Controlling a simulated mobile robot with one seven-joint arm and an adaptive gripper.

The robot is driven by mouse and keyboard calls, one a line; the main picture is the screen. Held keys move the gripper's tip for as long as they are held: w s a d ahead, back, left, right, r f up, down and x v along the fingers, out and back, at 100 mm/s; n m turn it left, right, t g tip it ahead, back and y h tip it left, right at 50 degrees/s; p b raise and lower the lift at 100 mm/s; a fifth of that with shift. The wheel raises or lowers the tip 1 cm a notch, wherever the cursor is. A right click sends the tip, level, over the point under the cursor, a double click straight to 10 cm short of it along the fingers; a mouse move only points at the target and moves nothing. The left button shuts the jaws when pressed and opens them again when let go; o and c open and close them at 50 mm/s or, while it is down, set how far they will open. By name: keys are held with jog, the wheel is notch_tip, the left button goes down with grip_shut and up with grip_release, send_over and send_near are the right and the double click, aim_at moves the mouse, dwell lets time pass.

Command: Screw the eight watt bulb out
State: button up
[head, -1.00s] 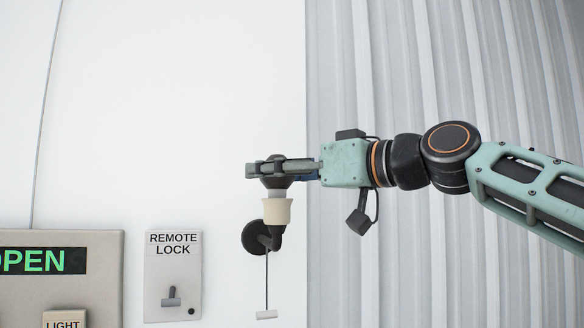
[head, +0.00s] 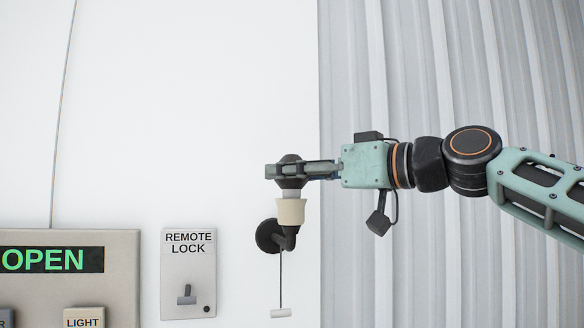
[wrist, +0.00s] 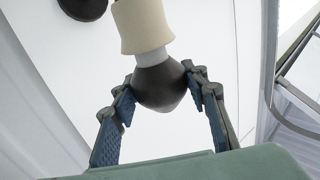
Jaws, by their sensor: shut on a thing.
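The bulb, dark and rounded with a pale grey neck, stands upright on the cream socket (head: 291,211) of the wall lamp in the head view. Its neck meets the socket's top; how deep its base sits inside is hidden. My gripper (head: 290,171) comes in level from the right and is shut on the bulb (head: 290,183). In the wrist view the dark bulb (wrist: 158,86) sits between my two blue-padded fingers, with the socket (wrist: 141,25) beyond it. I see no watt marking on the bulb.
A black wall mount (head: 268,235) carries the socket, and a pull cord with a pale handle (head: 281,313) hangs below. A remote lock switch plate (head: 188,275) and an OPEN panel (head: 120,290) are to the left. Corrugated metal wall (head: 350,90) is on the right. The wall above is clear.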

jog(key=shift+r+n+g+y+p, duration=0.15)
jog(key=shift+n+g+y+p, duration=1)
jog(key=shift+g+p, duration=0.7)
jog(key=shift+n+g+p, duration=0.4)
jog(key=shift+n+g, duration=0.25)
jog(key=shift+f+n+g+y, duration=0.2)
jog(key=shift+n+g+y, duration=0.25)
jog(key=shift+n+g, duration=0.55)
jog(key=o, duration=0.8)
jog(key=shift+o, duration=0.2)
jog(key=shift+m, duration=0.3)
